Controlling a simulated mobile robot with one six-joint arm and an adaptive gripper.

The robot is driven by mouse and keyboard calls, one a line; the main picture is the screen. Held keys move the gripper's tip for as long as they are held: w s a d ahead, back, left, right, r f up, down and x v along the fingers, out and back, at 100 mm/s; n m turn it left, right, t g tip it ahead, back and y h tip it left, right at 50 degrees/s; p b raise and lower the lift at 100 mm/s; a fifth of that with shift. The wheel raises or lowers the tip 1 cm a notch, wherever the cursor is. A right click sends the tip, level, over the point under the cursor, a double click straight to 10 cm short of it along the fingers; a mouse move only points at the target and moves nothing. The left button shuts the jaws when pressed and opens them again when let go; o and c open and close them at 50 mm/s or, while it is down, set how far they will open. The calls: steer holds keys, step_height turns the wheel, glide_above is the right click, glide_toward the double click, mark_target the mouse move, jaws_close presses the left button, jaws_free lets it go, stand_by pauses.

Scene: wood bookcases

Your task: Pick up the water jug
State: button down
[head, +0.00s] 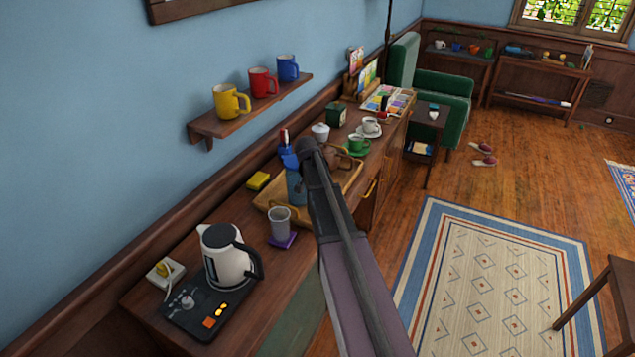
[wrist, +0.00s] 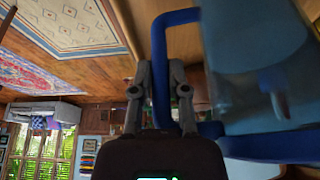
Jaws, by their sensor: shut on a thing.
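The water jug (head: 294,187) is translucent blue with a darker blue top. In the head view it is upright at the left part of the wooden tray (head: 352,193), partly hidden by my arm. I cannot tell whether its base touches the tray. In the wrist view the jug's clear body (wrist: 245,85) fills the right side, and its dark blue handle (wrist: 158,45) runs down between my fingers. My gripper (wrist: 160,78) is shut on the handle. In the head view my fingers are hidden behind my arm.
A grey cup (head: 280,222) on a purple coaster and a white kettle (head: 225,258) stand in front of the jug. A yellow sponge (head: 258,181) lies to its left. A mug shelf (head: 250,108) hangs above.

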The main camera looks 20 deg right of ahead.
steer(key=shift+r+p, duration=1.1)
steer(key=shift+r, duration=0.25)
steer(key=shift+s+r, duration=0.1)
steer(key=shift+r, duration=0.15)
steer(key=s+d+r+p, duration=0.1)
steer(key=s, duration=1.4)
steer(key=shift+s, duration=0.35)
steer(key=shift+d, duration=0.1)
